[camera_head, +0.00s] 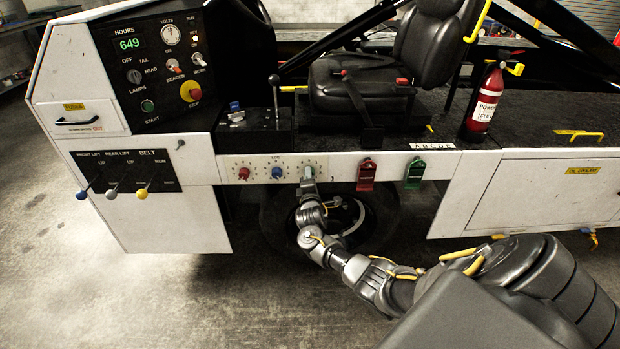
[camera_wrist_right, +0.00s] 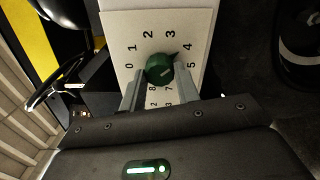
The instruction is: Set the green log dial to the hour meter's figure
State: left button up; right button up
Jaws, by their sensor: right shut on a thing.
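The hour meter (camera_head: 129,44) on the upper control panel shows 649 in green digits. The log panel (camera_head: 255,163) below carries a red dial (camera_head: 243,173), a blue dial (camera_head: 277,172) and, at its right end, the green log dial (camera_wrist_right: 158,66), largely hidden in the head view by my right gripper (camera_head: 308,184). In the right wrist view, the right gripper (camera_wrist_right: 159,78) is shut on the green dial, one finger on each side. The dial's pointed edge appears directed toward the 4; the lower figures are partly covered. My left gripper is not in view.
Red (camera_head: 366,174) and green tags (camera_head: 414,173) hang right of the log panel. Lift and belt levers (camera_head: 115,190) stick out at left. A fire extinguisher (camera_head: 484,105) stands on the deck. The floor at lower left is clear.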

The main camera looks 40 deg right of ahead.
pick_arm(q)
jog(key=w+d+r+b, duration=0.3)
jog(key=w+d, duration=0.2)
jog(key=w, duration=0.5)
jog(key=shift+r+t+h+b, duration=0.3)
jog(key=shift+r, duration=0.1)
pick_arm(e)
jog(key=shift+s+f+n+g, duration=0.1)
jog(key=shift+n+g, duration=0.1)
jog(key=shift+n, duration=8.6)
jog(key=shift+s+f+n+g, duration=0.1)
jog(key=shift+n+g, duration=0.1)
jog(key=shift+n, duration=8.6)
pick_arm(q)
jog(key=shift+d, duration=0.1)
